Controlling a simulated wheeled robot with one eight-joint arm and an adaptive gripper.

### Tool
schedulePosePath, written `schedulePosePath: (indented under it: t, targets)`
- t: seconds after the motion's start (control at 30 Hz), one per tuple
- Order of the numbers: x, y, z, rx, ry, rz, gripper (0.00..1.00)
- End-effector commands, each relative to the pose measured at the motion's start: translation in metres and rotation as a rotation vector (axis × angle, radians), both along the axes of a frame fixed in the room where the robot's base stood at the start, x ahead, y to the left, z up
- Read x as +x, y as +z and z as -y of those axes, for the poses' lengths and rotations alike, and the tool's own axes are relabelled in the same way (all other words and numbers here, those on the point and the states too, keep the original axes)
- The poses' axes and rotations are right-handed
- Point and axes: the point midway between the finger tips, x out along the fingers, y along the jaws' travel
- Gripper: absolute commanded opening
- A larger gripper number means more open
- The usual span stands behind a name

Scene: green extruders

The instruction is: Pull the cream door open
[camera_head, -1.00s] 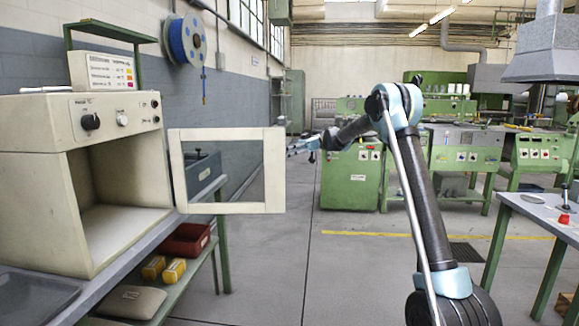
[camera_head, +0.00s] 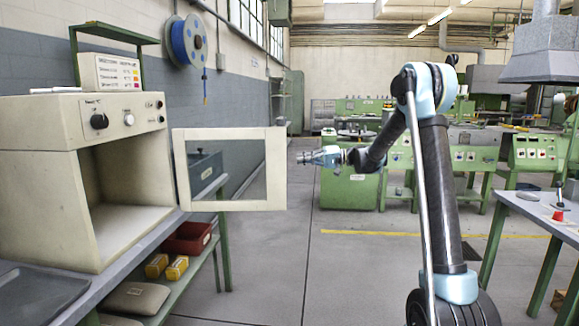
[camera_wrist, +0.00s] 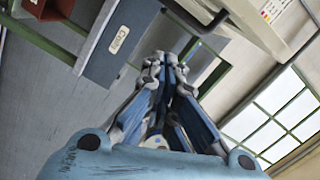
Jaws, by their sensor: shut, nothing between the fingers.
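The cream door (camera_head: 277,170) is a square frame with an opening through its middle. It is swung wide open to the right of the cream oven-like cabinet (camera_head: 88,115), whose interior shows empty. My gripper (camera_head: 301,158) is just right of the door's free edge in the head view, apart from it and holding nothing. In the wrist view my gripper (camera_wrist: 168,60) points ahead with its fingers together. A cream bar at the upper right of the wrist view may be part of the door; I cannot tell.
The cabinet stands on a bench (camera_head: 110,282) with a dark tray (camera_head: 35,295). A red bin (camera_head: 188,238) and yellow items sit on the shelf below. Green machines stand behind. The central floor (camera_head: 340,275) is clear.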

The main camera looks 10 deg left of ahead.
Motion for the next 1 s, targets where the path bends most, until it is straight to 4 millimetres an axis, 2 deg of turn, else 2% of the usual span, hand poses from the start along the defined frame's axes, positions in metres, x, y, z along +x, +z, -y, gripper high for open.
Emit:
schedulePosePath:
  t: [0.03, 0.2, 0.43, 0.57, 1.0]
  targets:
    - [0.000, -0.001, 0.009, -0.005, -0.045, -0.076, 0.00]
    - [0.003, -0.005, 0.028, -0.008, -0.153, -0.293, 0.00]
    - [0.004, -0.006, 0.035, -0.005, -0.198, -0.391, 0.00]
    - [0.004, -0.006, 0.023, -0.005, -0.198, -0.392, 0.00]
    - [0.000, -0.006, -0.052, -0.005, -0.196, -0.390, 0.00]
